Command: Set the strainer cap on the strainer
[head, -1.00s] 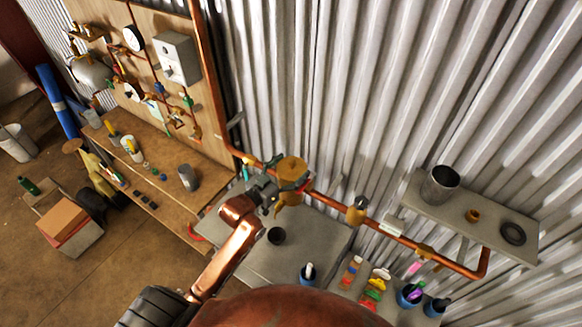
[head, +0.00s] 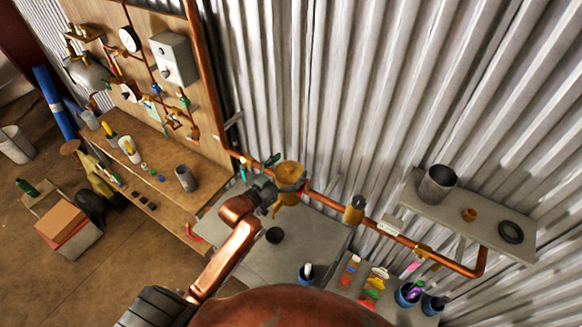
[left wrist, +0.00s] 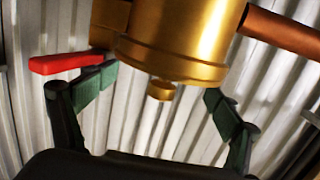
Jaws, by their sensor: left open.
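The strainer (head: 290,176) is a brass body on the copper pipe along the corrugated wall. In the left wrist view a large brass cylinder (left wrist: 183,45) with a rim and a small brass knob (left wrist: 161,90) below it fills the top middle. The knob end looks like the strainer cap, but I cannot tell cap and body apart for certain. My left gripper (head: 272,193) is just left of the strainer. In the left wrist view its fingers (left wrist: 160,84) are spread, with nothing clamped between them. My right gripper is not in view.
A red lever (left wrist: 65,62) is beside the left finger. A wall shelf (head: 408,193) at right holds a metal cup (head: 437,184), a small brass piece (head: 469,214) and a black ring (head: 511,232).

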